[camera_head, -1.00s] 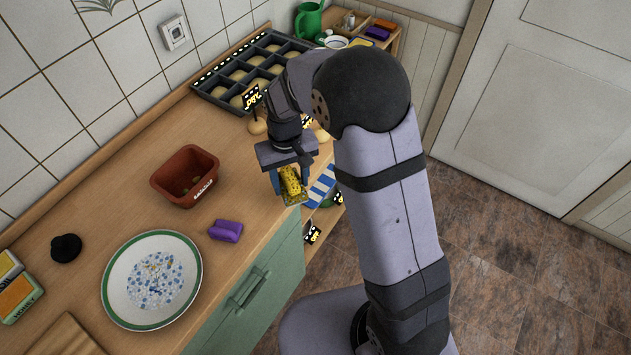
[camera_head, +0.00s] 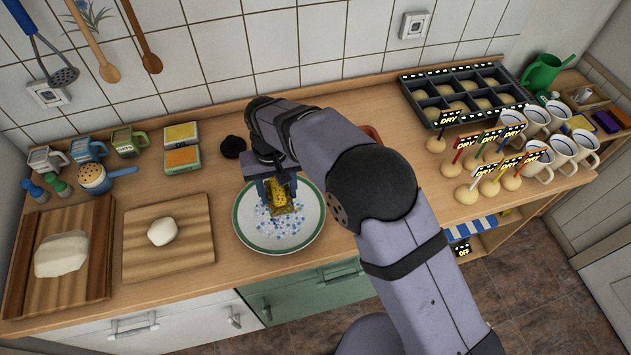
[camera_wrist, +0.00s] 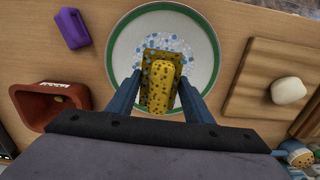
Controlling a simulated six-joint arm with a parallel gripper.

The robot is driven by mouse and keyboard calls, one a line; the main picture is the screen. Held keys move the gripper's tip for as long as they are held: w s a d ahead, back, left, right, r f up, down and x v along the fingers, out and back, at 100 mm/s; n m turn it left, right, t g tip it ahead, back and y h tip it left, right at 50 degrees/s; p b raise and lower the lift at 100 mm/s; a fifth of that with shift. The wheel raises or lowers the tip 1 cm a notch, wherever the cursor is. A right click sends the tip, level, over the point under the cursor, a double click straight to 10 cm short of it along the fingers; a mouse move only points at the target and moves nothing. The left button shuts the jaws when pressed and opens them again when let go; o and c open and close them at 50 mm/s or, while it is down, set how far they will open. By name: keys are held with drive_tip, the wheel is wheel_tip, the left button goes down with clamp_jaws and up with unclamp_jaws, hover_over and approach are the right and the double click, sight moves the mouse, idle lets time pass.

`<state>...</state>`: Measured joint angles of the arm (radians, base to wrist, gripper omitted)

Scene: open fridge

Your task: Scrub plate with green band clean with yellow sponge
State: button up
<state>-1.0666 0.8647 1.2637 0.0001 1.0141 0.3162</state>
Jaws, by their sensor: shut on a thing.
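The white plate with a green band (camera_head: 247,236) lies on the counter, with blue and pale specks over its middle. In the wrist view the plate (camera_wrist: 205,55) lies beyond my fingers, its specks (camera_wrist: 172,42) showing past the sponge. My gripper (camera_head: 281,203) is shut on the yellow sponge (camera_head: 280,207), which has dark spots. The sponge also shows between both fingers in the wrist view (camera_wrist: 160,82). It is over the speckled part of the plate; whether it touches the plate I cannot tell.
A brown-red pot (camera_wrist: 50,103) and a purple block (camera_wrist: 73,28) lie near the plate. A wooden board with dough (camera_head: 190,255) is left of it. A black round thing (camera_head: 232,146) and yellow and orange boxes (camera_head: 182,158) stand behind. Dough balls with flags and mugs stand at right.

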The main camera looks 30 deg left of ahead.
drive_tip(key=shift+s+a, duration=0.9)
drive_tip(key=shift+s, duration=0.15)
wheel_tip(320, 180, down, 7)
drive_tip(key=b, duration=0.5)
drive_tip(key=shift+f, duration=0.1)
drive_tip(key=shift+w+d+f+b, duration=0.3)
drive_tip(key=shift+w+d+f, duration=0.1)
drive_tip(key=shift+w+d, duration=0.8)
drive_tip(key=shift+w+d+f+b, duration=0.1)
drive_tip(key=shift+d+f+b, duration=0.1)
drive_tip(key=shift+b, duration=0.3)
drive_tip(key=shift+s+a+r, duration=0.2)
drive_tip(key=shift+s+a, duration=0.1)
drive_tip(key=shift+a, duration=0.1)
drive_tip(key=shift+s+a, duration=0.95)
drive_tip(key=shift+a, duration=0.1)
drive_tip(key=shift+w, duration=0.65)
drive_tip(key=shift+w+d+p, duration=0.3)
drive_tip(key=shift+w+d, duration=0.75)
drive_tip(key=shift+d, duration=0.05)
drive_tip(key=s+a, duration=0.3)
drive_tip(key=shift+p, duration=0.4)
wheel_tip(320, 180, up, 8)
drive_tip(key=p, duration=0.5)
drive_tip(key=shift+w+d+r, duration=0.1)
drive_tip(key=shift+w, duration=0.05)
